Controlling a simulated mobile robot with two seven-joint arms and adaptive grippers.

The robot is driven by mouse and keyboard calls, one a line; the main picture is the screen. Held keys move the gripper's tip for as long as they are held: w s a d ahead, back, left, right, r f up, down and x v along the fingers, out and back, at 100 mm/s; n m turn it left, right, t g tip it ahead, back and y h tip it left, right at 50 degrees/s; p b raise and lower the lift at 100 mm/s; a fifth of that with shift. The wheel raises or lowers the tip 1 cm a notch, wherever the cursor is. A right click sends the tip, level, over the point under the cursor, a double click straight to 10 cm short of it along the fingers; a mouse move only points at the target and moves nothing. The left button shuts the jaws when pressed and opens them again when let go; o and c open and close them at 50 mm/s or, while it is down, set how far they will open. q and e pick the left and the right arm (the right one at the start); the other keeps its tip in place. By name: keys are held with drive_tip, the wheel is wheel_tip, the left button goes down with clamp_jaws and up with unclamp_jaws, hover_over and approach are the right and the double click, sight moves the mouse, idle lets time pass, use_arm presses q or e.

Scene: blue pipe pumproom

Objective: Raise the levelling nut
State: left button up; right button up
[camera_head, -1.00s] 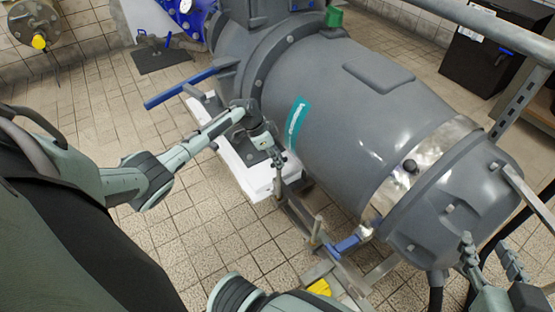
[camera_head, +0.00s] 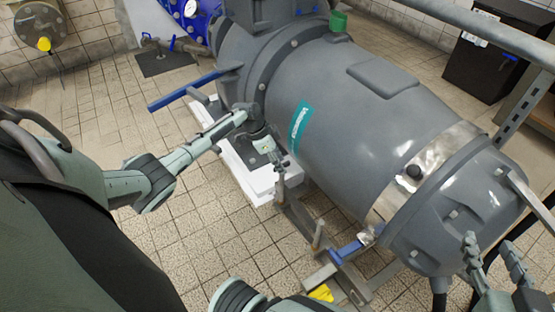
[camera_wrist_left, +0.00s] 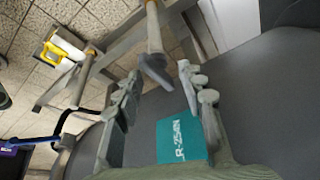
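A levelling nut cannot be told for certain. In the left wrist view, an upright metal rod (camera_wrist_left: 153,28) has a dark grey piece (camera_wrist_left: 156,74) at its near end, possibly the nut. My left gripper (camera_wrist_left: 160,82) is open, with the rod's end between or just beyond its fingertips; contact cannot be told. In the head view, my left gripper (camera_head: 276,161) is beside the grey motor (camera_head: 360,110), just above a short post (camera_head: 280,182) on the frame. My right gripper (camera_head: 492,250) is open and empty at the lower right.
A white block (camera_head: 240,162) lies under the motor. A second post (camera_head: 318,235) and a blue bracket (camera_head: 346,250) stand on the frame nearer to me. A blue bar (camera_head: 183,91) sticks out left of my left gripper. The tiled floor (camera_head: 215,215) at left is clear.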

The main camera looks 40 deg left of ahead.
use_arm(q)
drive_tip(key=v, duration=1.2)
